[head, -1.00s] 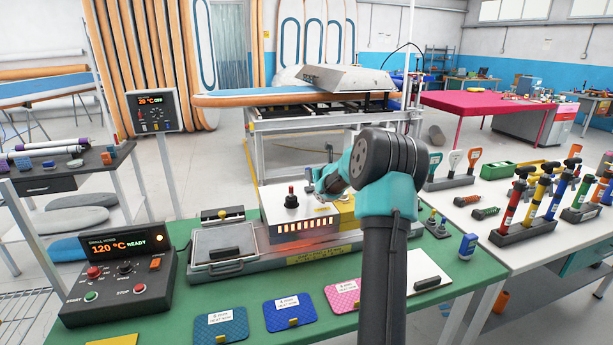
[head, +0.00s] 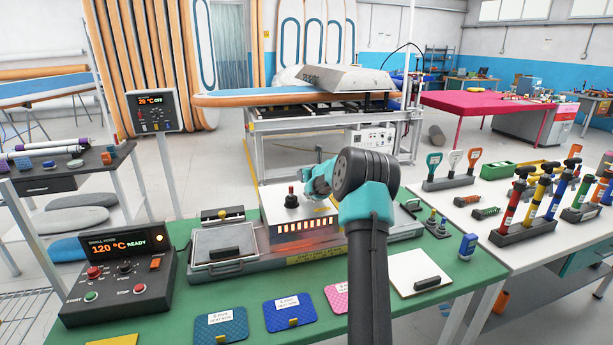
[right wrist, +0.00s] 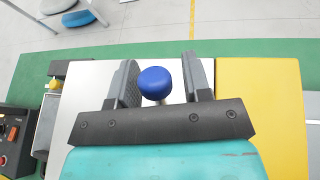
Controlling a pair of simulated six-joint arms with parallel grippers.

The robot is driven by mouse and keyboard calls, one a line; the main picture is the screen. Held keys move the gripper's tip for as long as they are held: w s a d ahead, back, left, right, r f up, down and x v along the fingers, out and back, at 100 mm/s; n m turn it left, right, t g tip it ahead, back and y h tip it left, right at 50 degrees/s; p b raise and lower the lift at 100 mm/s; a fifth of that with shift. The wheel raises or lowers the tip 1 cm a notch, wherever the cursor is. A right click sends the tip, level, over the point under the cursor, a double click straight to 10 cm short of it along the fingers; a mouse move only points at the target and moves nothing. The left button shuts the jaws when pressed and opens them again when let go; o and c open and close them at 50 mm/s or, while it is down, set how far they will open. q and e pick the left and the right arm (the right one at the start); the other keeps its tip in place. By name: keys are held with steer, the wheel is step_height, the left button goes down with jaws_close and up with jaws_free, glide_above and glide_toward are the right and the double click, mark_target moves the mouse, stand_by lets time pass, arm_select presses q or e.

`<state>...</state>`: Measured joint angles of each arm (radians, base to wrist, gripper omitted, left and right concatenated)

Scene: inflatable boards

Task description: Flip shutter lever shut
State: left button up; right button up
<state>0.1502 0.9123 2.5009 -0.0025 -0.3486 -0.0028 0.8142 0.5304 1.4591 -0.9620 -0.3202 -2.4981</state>
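The lever's blue ball knob (right wrist: 155,83) stands on a thin stem over the white top plate (right wrist: 95,85) in the right wrist view. My right gripper (right wrist: 161,60) is open around it. One finger is on each side of the knob. The left finger is close to the knob and a gap shows at the right one; contact is unclear. In the head view my right gripper (head: 308,188) is over the heating unit (head: 300,228), whose front slots glow orange. The blue knob is hidden there. My left gripper is not in view.
The control box (head: 122,270) reads 120 °C READY. Blue (head: 221,323) and pink patches lie in front. A white board (head: 410,284) with a black handle lies to the right.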

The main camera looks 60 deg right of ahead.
jaws_close()
stand_by(0.5)
steer(key=shift+s+a+r+n+t+h, duration=0.15)
steer(key=shift+s+a+r+t+h, duration=0.15)
steer(key=shift+t, duration=0.3)
steer(key=shift+s+a+r+n+t+h, duration=0.1)
steer(key=shift+s+t+h, duration=0.1)
steer(key=shift+t+h, duration=0.3)
steer(key=shift+s+a+r+n+t+h, duration=0.15)
steer(key=shift+s+r+t+h, duration=0.1)
steer(key=shift+t, duration=0.45)
steer(key=shift+o, duration=0.7)
jaws_free()
steer(key=shift+s, duration=0.15)
steer(key=v, duration=1.7)
steer(key=shift+s, duration=0.1)
